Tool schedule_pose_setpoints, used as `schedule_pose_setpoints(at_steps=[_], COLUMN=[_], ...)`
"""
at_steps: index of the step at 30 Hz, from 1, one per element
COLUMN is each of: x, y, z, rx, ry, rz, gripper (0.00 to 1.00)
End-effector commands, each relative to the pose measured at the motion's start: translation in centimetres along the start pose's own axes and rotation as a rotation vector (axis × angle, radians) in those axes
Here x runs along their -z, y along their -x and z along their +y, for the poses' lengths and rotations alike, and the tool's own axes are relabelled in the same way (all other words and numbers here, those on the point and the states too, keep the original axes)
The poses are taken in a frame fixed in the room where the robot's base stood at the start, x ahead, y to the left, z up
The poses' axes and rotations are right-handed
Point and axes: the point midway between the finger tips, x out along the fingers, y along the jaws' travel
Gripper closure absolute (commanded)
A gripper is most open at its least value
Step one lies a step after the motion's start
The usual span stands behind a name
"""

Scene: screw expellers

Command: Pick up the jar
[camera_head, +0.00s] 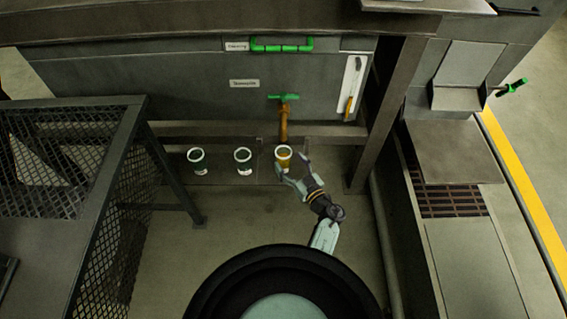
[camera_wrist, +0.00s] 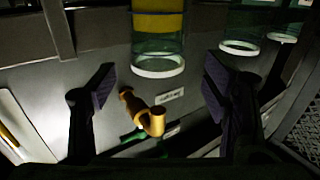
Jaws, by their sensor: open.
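Three clear jars with white rims stand in a row in the head view. The right jar (camera_head: 284,161) holds amber content and stands below a brass tap (camera_head: 284,122) with a green handle. The middle jar (camera_head: 243,165) and left jar (camera_head: 196,165) look empty of amber. My gripper (camera_head: 292,168) is beside the right jar, on its right and near side. In the wrist view, the amber jar (camera_wrist: 157,44) is upside down at top centre. My open gripper (camera_wrist: 158,88) has its two dark fingers apart, with nothing held. Whether they touch the jar cannot be told.
A metal tank (camera_head: 200,85) with a green handle (camera_head: 281,45) rises behind the jars. A mesh-sided stand (camera_head: 120,200) is on the left. A post (camera_head: 385,110) and machine (camera_head: 455,150) stand on the right. Bare floor (camera_head: 240,215) lies in front.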

Motion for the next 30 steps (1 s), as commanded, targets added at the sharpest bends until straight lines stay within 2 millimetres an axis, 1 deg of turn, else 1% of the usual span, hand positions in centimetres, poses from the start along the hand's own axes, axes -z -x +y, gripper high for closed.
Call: schedule_pose_setpoints(at_steps=[4,8,10,13,21,30], x=[-0.3,-0.6,-0.5,-0.2,0.0,0.0], y=[-1.3,-3.3,-4.3,-5.2,-5.5,-5.4], z=[0.0,0.2,0.2,0.2,0.2,0.2], rx=[0.002,0.002,0.002,0.001,0.000,0.000], ry=[0.001,0.002,0.003,0.001,0.000,0.000], rz=[0.002,0.002,0.002,0.002,0.001,0.001], gripper=[0.31,0.31,0.31,0.31,0.31,0.51])
